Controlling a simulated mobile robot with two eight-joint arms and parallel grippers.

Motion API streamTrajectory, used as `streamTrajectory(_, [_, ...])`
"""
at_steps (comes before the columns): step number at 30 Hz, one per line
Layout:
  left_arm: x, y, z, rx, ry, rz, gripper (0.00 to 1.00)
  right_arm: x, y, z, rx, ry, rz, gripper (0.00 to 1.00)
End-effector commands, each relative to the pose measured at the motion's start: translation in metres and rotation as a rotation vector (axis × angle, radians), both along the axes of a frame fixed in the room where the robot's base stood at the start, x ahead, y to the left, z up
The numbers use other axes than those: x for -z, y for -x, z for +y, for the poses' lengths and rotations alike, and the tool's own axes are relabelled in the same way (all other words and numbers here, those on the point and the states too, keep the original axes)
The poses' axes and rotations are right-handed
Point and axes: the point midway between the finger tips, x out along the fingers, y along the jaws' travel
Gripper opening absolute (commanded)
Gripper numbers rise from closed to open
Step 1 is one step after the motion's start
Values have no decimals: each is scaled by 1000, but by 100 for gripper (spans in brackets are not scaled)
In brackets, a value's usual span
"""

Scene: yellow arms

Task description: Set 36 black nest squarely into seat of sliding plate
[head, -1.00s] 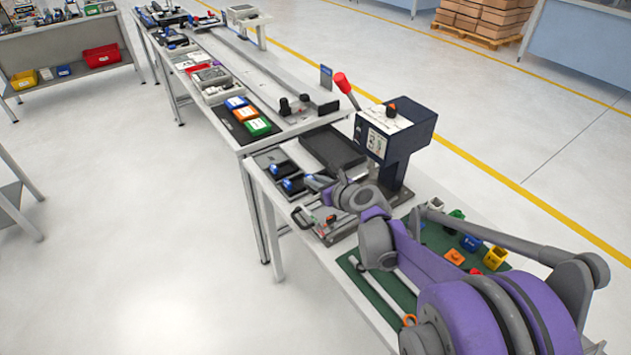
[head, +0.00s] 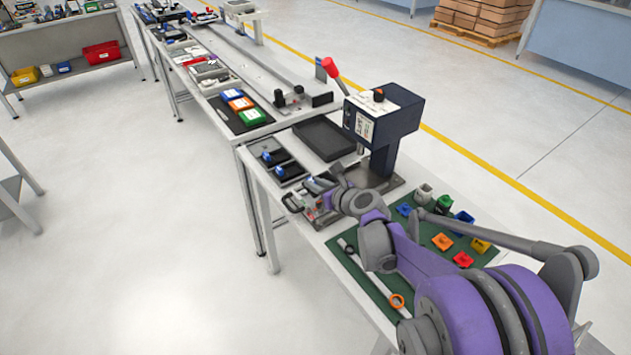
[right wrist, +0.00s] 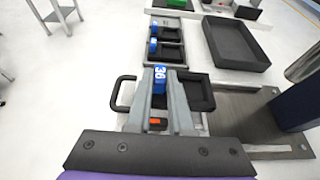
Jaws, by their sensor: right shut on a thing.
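My right gripper (right wrist: 160,88) is shut on the blue grip (right wrist: 160,74) marked 36 of a black nest (right wrist: 201,92). The nest is over the sliding plate, which has a black handle (right wrist: 121,92) at its left. In the head view the right gripper (head: 322,184) is low over the sliding plate (head: 310,212), and my wrist hides part of it. The fingers cover much of the nest and seat; I cannot tell whether the nest lies flat in the seat or just above it. My left gripper is not in view.
Two other black nests with blue grips (head: 272,157) (head: 287,170) lie behind the plate. An empty black tray (head: 323,138) is beside them. A dark press (head: 383,125) with a red-knobbed lever stands at right. A green mat (head: 418,240) holds several small coloured blocks.

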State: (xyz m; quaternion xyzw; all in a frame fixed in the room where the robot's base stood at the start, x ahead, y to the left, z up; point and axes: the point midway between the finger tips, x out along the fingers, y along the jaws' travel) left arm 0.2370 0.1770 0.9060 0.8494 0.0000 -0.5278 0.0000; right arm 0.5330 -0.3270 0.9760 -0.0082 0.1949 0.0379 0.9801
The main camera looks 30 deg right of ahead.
Motion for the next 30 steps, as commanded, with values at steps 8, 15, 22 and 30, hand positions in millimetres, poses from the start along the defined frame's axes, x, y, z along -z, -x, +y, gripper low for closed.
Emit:
streamTrajectory(8, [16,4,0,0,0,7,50,22,0,0,1,0,0,0])
streamTrajectory(15, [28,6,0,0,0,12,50,36,0,0,0,1,0,0])
streamTrajectory(22, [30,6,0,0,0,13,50,37,0,0,0,1,0,0])
streamTrajectory(30, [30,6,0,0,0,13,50,37,0,0,0,1,0,0])
